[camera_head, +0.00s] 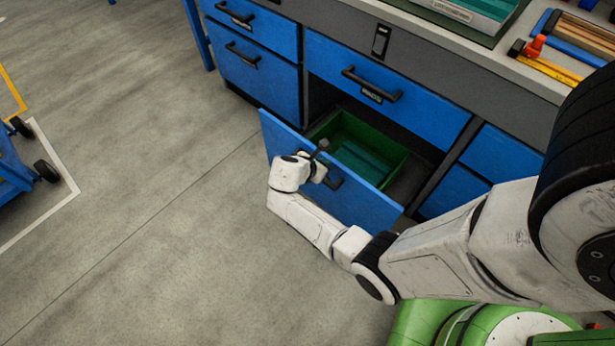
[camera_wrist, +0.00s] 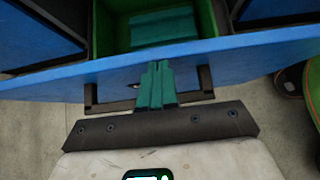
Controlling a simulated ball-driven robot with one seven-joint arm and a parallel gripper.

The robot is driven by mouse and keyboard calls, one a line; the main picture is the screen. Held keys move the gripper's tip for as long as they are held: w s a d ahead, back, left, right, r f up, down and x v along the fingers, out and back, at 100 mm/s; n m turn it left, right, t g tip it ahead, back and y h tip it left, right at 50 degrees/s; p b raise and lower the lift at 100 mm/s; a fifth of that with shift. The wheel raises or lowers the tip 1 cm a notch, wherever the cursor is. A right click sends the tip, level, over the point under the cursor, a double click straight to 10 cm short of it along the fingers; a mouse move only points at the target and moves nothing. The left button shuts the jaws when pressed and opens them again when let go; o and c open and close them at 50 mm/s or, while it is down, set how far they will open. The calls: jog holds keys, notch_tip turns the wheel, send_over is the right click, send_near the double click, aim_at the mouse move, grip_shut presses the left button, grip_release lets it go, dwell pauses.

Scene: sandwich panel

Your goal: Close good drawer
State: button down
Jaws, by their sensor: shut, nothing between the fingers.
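The pulled-out drawer has a blue front (camera_head: 368,205) and stands open from the workbench in the head view, with a green bin (camera_head: 376,136) inside. Its front also shows in the wrist view (camera_wrist: 60,83), with a dark bar handle (camera_wrist: 206,84) on its outer face and the green bin (camera_wrist: 206,12) beyond it. My gripper (camera_wrist: 158,68) is shut and empty at the middle of the drawer front, its fingers over the handle region. Whether the fingertips touch the front or handle is unclear. In the head view my arm's wrist hides part of the front.
A closed blue drawer (camera_head: 388,92) sits directly above the open one. More closed drawers (camera_head: 255,70) are at the left of the bench. A blue cart (camera_head: 16,165) stands at far left. The floor (camera_head: 150,200) before the bench is clear. Tools (camera_head: 550,68) lie on the worktop.

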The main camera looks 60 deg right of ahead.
jog(key=s+d+b, duration=0.2)
jog(key=s+d, duration=0.1)
jog(key=d, duration=0.7)
jog(key=s+d+b, duration=0.1)
jog(key=s+d, duration=0.1)
jog(key=d, duration=0.8)
jog(key=shift+s+d+b, duration=0.2)
jog(key=shift+s+b, duration=0.15)
jog(key=shift+s, duration=0.05)
jog(key=shift+a, duration=0.1)
